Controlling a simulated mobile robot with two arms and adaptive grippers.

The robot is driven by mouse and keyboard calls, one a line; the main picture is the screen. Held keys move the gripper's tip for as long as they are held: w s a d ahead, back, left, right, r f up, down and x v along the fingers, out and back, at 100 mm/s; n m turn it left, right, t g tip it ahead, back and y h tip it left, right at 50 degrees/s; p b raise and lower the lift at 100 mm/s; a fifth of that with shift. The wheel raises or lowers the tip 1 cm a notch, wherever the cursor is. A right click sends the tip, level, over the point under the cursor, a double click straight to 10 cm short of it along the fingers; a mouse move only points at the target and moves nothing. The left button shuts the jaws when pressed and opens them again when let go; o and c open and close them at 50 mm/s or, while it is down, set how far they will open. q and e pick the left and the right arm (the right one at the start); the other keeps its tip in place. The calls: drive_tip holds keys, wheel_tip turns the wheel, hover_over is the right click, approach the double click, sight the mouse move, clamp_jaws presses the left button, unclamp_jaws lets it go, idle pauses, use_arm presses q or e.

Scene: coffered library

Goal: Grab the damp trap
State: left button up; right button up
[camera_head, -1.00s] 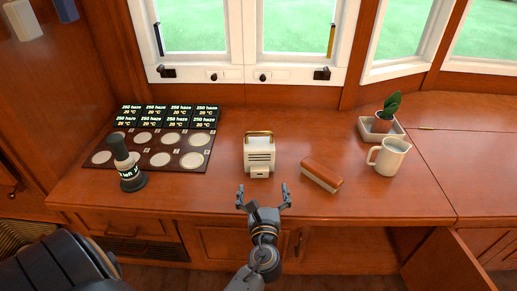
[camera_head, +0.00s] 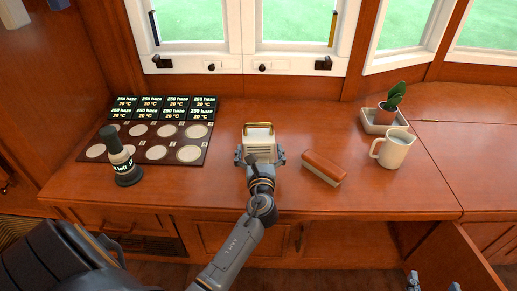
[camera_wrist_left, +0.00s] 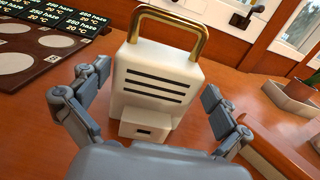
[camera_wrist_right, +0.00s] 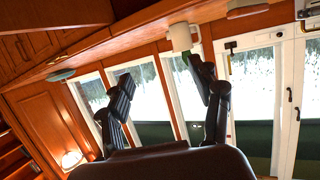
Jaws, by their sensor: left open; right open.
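The damp trap, which I take to be the cream slotted box with a brass handle (camera_head: 259,139), stands upright on the wooden counter. In the left wrist view the same box (camera_wrist_left: 148,95) fills the middle, with dark slots and a small block low on its front. My left gripper (camera_head: 260,157) is open, with one finger on each side of the box. Gaps show between the fingers and the box in the left wrist view. My right gripper (camera_head: 432,284) is open and empty at the bottom right, away from the box; it also shows in the right wrist view (camera_wrist_right: 160,85).
A red-brown brush-like block (camera_head: 323,168) lies close to the right of the box. A cream jug (camera_head: 394,150) and a potted plant (camera_head: 386,112) stand further right. A dark board with pale discs (camera_head: 150,153) and a dark stamp-like tool (camera_head: 122,165) are on the left.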

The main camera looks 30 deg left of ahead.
sight(259, 149)
use_arm(q)
drive_tip(key=x, duration=0.2)
drive_tip(key=b+x, duration=0.1)
drive_tip(key=shift+w+a+f, duration=0.2)
drive_tip(key=shift+w+f, duration=0.05)
drive_tip(key=shift+f, duration=0.05)
drive_tip(key=shift+w+a, duration=0.2)
drive_tip(key=shift+w, duration=0.05)
drive_tip(key=c, duration=0.9)
use_arm(e)
wheel_tip(259, 149, up, 6)
drive_tip(key=w+a+t+y, duration=0.1)
drive_tip(key=t, duration=0.2)
drive_tip(key=shift+w+a+t, duration=0.2)
drive_tip(key=shift+w+t, duration=0.1)
drive_tip(key=shift+t, duration=0.1)
